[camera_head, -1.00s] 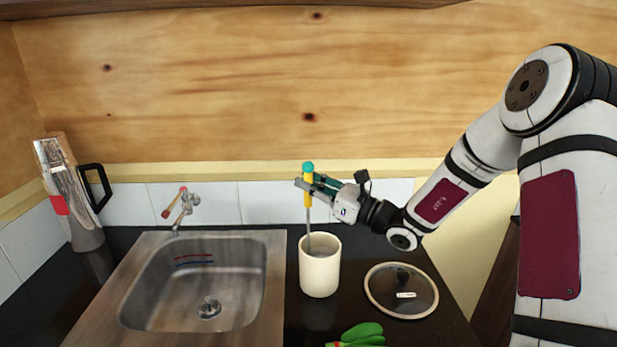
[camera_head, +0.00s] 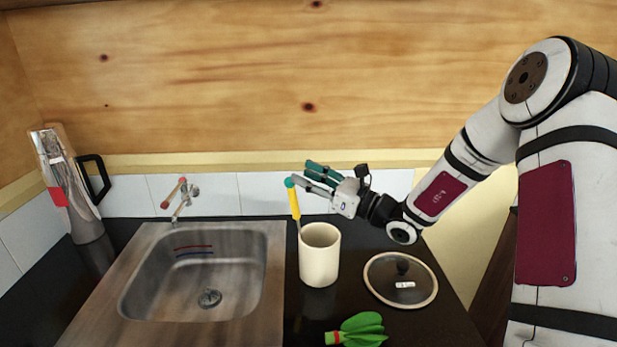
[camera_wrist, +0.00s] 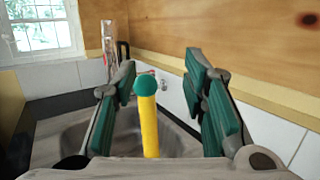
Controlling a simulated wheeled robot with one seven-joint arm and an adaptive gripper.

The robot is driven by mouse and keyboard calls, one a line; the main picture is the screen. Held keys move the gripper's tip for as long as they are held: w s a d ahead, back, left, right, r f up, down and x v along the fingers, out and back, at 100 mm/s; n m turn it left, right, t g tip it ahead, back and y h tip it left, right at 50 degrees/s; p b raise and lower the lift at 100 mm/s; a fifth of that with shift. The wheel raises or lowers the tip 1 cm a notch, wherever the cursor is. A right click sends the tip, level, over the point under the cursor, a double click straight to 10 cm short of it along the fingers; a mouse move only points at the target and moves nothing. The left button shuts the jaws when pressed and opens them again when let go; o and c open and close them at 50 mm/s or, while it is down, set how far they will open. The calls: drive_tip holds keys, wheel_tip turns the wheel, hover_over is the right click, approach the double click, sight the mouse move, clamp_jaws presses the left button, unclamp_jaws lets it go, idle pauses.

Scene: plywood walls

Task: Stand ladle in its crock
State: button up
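The ladle (camera_head: 294,203) has a yellow handle with a teal end. It stands in the white crock (camera_head: 319,262), leaning left against the rim, its lower end hidden inside. My gripper (camera_head: 306,179) is open just above and right of the handle's top. In the wrist view the ladle handle (camera_wrist: 149,125) shows between the spread fingers of my gripper (camera_wrist: 168,98), with gaps on both sides. The crock stands upright on the dark counter.
A steel sink (camera_head: 200,275) with a tap (camera_head: 178,197) lies left of the crock. A round glass lid (camera_head: 401,282) lies to its right. A green-leaved item (camera_head: 360,331) lies in front. A tall jug-like appliance (camera_head: 72,190) stands far left.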

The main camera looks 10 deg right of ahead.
drive_tip(key=v, duration=1.2)
idle(0.6)
drive_tip(key=s+a+r+n+g+h, duration=0.2)
drive_tip(key=s+a+n+g+h, duration=0.2)
drive_tip(key=s+a+n+g, duration=1.1)
drive_tip(key=s+d+r+n+t+h, duration=0.6)
drive_tip(key=s+d+n+h, duration=0.3)
drive_tip(key=s+n, duration=0.3)
drive_tip(key=shift+s+d+r+h, duration=0.25)
drive_tip(key=shift+s+r+h, duration=0.1)
drive_tip(key=shift+h, duration=0.25)
